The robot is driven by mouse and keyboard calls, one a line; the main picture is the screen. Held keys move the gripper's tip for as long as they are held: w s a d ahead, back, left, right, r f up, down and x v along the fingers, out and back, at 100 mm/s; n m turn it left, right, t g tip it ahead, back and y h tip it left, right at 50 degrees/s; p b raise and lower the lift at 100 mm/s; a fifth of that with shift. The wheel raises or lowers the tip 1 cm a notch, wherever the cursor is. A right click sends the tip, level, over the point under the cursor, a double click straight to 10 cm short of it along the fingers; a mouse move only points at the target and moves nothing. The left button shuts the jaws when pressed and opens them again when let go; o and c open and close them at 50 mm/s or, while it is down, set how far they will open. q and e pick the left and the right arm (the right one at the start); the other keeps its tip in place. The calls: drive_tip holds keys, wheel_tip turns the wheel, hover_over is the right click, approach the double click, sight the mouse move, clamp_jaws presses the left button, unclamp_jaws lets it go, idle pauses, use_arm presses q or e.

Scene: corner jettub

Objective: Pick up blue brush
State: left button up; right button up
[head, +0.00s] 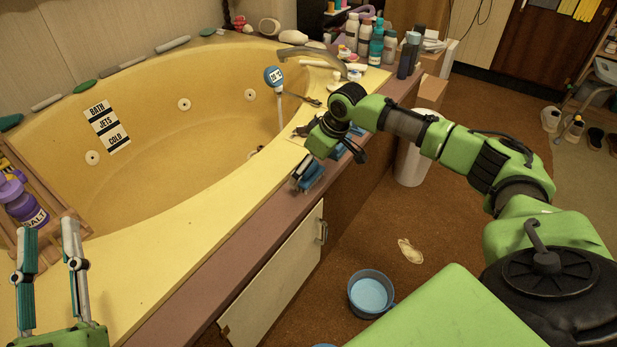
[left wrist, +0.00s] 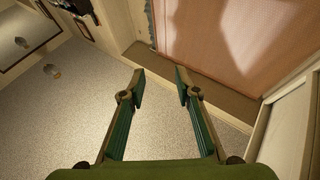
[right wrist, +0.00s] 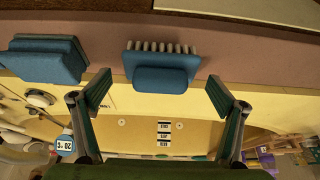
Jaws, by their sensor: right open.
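The blue brush (right wrist: 160,72), with a row of pale bristles, lies on the mauve ledge along the tub's rim. In the right wrist view it lies ahead of my open right gripper (right wrist: 157,92), between the lines of the two fingers, with no contact visible. In the head view the brush (head: 313,178) is partly hidden by my right gripper (head: 324,166), which hangs low over the ledge. My left gripper (head: 48,230) is open and empty at the lower left; in the left wrist view its fingers (left wrist: 158,80) are apart with nothing between them.
A blue block (right wrist: 45,60) sits beside the brush on the ledge. Several bottles (head: 376,45) stand at the far corner. A purple salt jar (head: 22,200) is at the left. A blue bucket (head: 370,293) stands on the floor. The near ledge is clear.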

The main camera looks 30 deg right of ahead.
drive_tip(key=c, duration=1.2)
drive_tip(key=shift+c, duration=0.2)
drive_tip(key=shift+r, duration=0.15)
drive_tip(key=shift+r, duration=0.2)
wheel_tip(320, 180, up, 4)
drive_tip(key=shift+r+p, duration=0.1)
drive_tip(key=shift+p, duration=0.95)
wheel_tip(320, 180, up, 5)
drive_tip(key=shift+f+p, duration=0.2)
drive_tip(key=shift+p, duration=0.6)
use_arm(q)
wheel_tip(320, 180, down, 19)
drive_tip(key=s+a+g+y, duration=0.1)
drive_tip(key=a+g+y, duration=0.2)
drive_tip(key=g, duration=0.6)
drive_tip(key=shift+s+n+g+y, duration=0.3)
drive_tip(key=shift+g, duration=0.1)
use_arm(e)
drive_tip(key=shift+r, duration=0.3)
use_arm(q)
drive_tip(key=shift+r, duration=0.1)
